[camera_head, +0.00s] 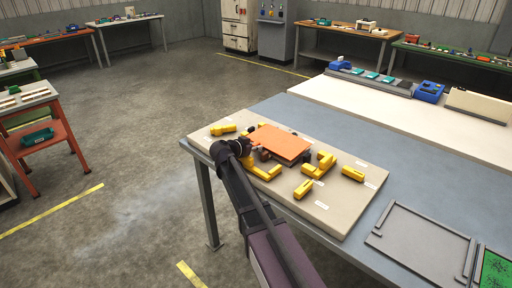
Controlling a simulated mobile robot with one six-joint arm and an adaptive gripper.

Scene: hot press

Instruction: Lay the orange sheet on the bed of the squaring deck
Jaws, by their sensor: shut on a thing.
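The orange sheet (284,143) is flat and roughly level, over the beige board on the near table. My gripper (257,150) is shut on its left edge, and the dark wrist comes in from the lower left. The fingers are small and partly hidden by the sheet. Dark parts show under the sheet, and I cannot tell whether it rests on them. The squaring deck looks to be the flat grey plate (418,245) with raised strips along its edges, at the lower right. Its bed is bare, and the sheet is well apart from it.
Yellow blocks (303,189) and brackets surround the sheet on the beige board (335,208). A green speckled panel (495,270) lies right of the grey plate. A cream surface (400,115) with blue devices (429,91) stands behind. The blue-grey tabletop (350,150) between them is clear.

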